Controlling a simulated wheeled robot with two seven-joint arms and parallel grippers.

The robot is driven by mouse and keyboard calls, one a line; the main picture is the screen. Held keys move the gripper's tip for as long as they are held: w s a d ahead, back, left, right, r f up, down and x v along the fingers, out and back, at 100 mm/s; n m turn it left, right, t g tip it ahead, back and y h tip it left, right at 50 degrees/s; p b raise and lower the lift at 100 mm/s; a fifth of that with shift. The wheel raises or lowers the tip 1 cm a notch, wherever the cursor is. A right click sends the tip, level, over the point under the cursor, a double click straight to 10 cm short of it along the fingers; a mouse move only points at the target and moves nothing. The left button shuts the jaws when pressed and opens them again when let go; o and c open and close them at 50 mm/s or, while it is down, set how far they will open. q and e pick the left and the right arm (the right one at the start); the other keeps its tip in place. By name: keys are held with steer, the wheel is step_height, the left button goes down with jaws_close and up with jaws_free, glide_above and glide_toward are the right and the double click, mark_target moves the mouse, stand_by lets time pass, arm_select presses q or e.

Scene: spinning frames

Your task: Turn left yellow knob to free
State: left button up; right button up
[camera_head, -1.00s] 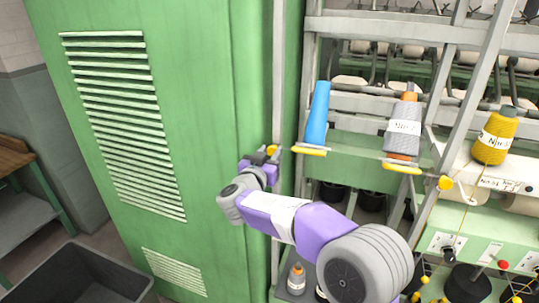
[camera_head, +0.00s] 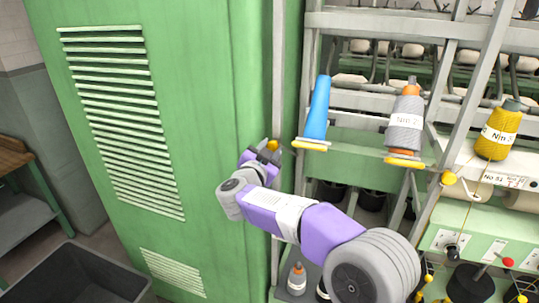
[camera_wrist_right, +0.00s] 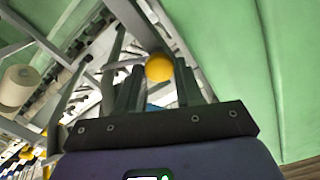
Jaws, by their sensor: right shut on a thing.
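The left yellow knob (camera_head: 272,145) is a small ball on the grey upright post beside the green cabinet. My right gripper (camera_head: 266,150) is at the knob, and its fingers are shut on it. In the right wrist view the knob (camera_wrist_right: 159,68) shows between the two dark fingertips of my right gripper (camera_wrist_right: 158,80). Another yellow knob (camera_head: 448,177) is farther right on the frame. My left gripper is not in view.
A large green cabinet (camera_head: 200,120) stands close on the left of my right arm. A blue cone (camera_head: 318,108), a grey thread cone (camera_head: 405,121) and a yellow thread cone (camera_head: 498,134) stand on the frame at right. A dark bin (camera_head: 85,270) is at lower left.

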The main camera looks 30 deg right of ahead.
steer(key=m+b, duration=0.1)
steer(key=m, duration=0.1)
steer(key=m+b, duration=0.1)
steer(key=m, duration=0.1)
steer(key=m+b, duration=0.2)
steer(key=shift+f+m, duration=0.25)
steer(key=shift+m, duration=0.05)
steer(key=m+b, duration=0.2)
steer(key=m, duration=0.1)
steer(key=shift+m+b, duration=1.1)
steer(key=shift+m, duration=0.5)
steer(key=o, duration=0.7)
steer(key=shift+o, duration=0.2)
steer(key=shift+s+r, duration=0.1)
